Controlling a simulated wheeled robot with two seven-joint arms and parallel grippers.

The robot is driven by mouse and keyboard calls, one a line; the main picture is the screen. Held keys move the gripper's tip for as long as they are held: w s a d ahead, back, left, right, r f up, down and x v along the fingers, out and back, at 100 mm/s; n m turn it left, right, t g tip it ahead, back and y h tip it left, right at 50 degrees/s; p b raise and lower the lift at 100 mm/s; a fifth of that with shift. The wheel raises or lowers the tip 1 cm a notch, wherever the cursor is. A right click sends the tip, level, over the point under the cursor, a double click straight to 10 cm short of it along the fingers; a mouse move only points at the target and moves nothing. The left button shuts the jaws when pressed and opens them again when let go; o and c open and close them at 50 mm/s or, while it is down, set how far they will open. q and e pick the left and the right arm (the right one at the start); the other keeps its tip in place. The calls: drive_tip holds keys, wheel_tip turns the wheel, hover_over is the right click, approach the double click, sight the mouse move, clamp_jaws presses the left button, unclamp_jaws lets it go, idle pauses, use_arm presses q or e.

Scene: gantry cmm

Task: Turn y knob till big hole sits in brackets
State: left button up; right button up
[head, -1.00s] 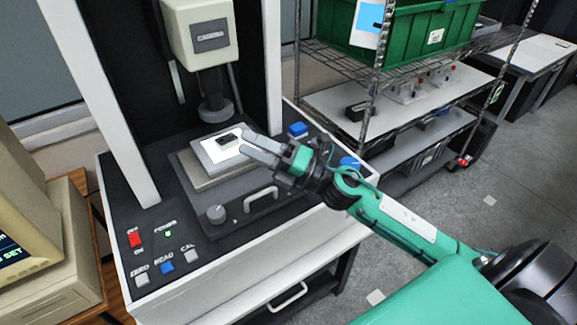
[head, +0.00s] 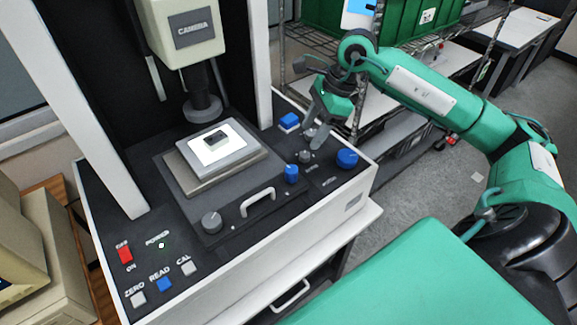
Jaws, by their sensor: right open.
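The measuring machine has a stage (head: 182,178) carrying a bright lit plate (head: 233,150). A small dark part (head: 215,136) lies on the plate; its holes are too small to make out. Knobs on the machine's deck are a grey one (head: 212,222) at front left, a blue one (head: 291,173), a small grey one (head: 305,156) and a large blue one (head: 347,158) at right. I cannot read which is the y knob. My right gripper (head: 313,141) is open, pointing down just above and beside the small grey knob; contact is unclear. My left gripper is out of view.
The camera head (head: 181,30) hangs over the stage. A metal handle (head: 258,202) stands on the deck front. Power switch (head: 125,255) and buttons (head: 164,284) are at front left. A wire shelf with a green crate (head: 410,18) stands behind my right arm.

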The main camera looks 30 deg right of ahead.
sight(292, 168)
drive_tip(key=p+x, duration=0.3)
drive_tip(key=x, duration=0.9)
drive_tip(key=shift+a+f+p, duration=0.2)
drive_tip(key=shift+f+p, duration=0.05)
drive_tip(key=shift+p, duration=0.1)
drive_tip(key=shift+a+f, duration=0.15)
drive_tip(key=shift+f, duration=0.35)
